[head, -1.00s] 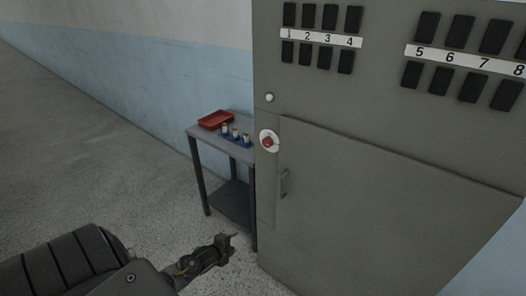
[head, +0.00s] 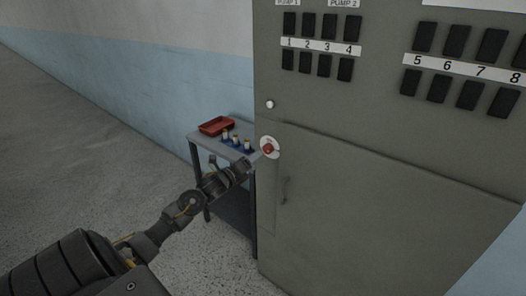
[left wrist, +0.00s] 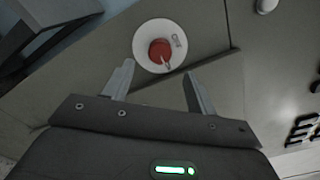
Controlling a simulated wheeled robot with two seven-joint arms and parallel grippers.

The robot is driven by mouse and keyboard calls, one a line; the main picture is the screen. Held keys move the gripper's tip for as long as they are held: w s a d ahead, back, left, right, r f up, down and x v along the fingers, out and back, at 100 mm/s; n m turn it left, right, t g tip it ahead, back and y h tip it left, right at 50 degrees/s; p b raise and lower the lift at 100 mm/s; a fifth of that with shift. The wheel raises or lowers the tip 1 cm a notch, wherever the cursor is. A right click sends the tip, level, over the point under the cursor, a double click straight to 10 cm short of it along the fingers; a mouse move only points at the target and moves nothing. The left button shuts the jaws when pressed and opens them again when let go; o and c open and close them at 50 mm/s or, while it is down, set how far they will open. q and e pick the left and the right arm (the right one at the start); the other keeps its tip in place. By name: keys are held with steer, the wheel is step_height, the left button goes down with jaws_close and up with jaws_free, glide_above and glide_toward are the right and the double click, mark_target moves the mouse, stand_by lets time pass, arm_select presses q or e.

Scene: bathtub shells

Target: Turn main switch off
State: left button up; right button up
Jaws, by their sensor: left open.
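The main switch (head: 268,148) is a red knob on a round white plate on the left part of the grey cabinet front. It also shows in the left wrist view as a red knob (left wrist: 159,50) with a small pointer and a label beside it. My left gripper (head: 246,166) is just left of the switch and a little below it in the head view. In the left wrist view its two fingers (left wrist: 157,85) are apart and empty, pointing toward the knob, which lies beyond the fingertips. My right gripper is not in view.
The grey cabinet (head: 370,200) carries numbered rows of black switches (head: 320,50) and a small white lamp or button (head: 270,104) above the main switch. A small table (head: 215,143) with a red tray (head: 216,126) and several small cylinders stands left of the cabinet.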

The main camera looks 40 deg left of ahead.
mark_target(266, 150)
arm_select(q)
steer(key=w+p, duration=0.1)
steer(key=w, duration=0.5)
steer(key=shift+w, duration=0.35)
steer(key=c, duration=1)
